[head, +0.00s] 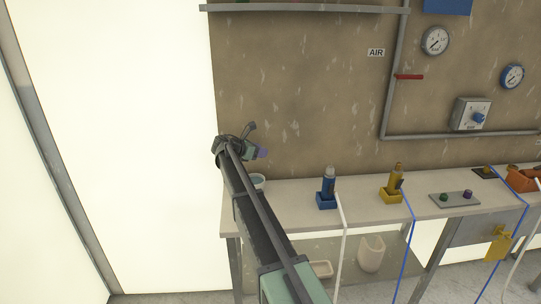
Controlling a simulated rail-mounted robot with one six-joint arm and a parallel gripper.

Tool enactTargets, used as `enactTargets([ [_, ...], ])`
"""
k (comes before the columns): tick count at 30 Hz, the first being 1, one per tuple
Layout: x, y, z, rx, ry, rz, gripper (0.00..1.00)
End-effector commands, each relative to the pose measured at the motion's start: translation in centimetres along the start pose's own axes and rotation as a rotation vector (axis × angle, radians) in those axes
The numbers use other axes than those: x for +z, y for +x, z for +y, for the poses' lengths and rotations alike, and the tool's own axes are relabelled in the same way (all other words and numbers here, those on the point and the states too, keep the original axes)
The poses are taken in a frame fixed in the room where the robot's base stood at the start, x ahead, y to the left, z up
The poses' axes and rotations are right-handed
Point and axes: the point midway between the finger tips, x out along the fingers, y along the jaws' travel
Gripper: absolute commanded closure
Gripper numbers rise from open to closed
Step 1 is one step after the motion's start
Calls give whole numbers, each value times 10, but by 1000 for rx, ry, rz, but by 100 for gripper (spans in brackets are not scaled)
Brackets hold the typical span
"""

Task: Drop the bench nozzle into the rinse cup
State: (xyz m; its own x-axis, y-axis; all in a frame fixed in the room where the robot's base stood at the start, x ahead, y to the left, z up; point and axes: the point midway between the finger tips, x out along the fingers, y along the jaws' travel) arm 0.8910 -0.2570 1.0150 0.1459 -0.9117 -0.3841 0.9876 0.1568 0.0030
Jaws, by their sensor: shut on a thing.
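My gripper (257,151) is at the left end of the bench, raised above its top. My arm hides the cup's left part. The purple piece is apart from the cup and higher than its rim.
On the bench (300,190) stand a blue bottle (328,184) in a blue holder and a yellow one (396,181) in a yellow holder. Hoses hang over the front edge. A wall is behind.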

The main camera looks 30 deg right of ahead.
Motion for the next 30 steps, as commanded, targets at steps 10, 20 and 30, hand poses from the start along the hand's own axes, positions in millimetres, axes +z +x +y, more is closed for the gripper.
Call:
enactTargets([
  [10,-30,13,-1,-2,-2,0,87],
  [20,-57,24,-1,-2,-1,0,87],
  [30,-55,24,-1,-3,-1,0,38],
])
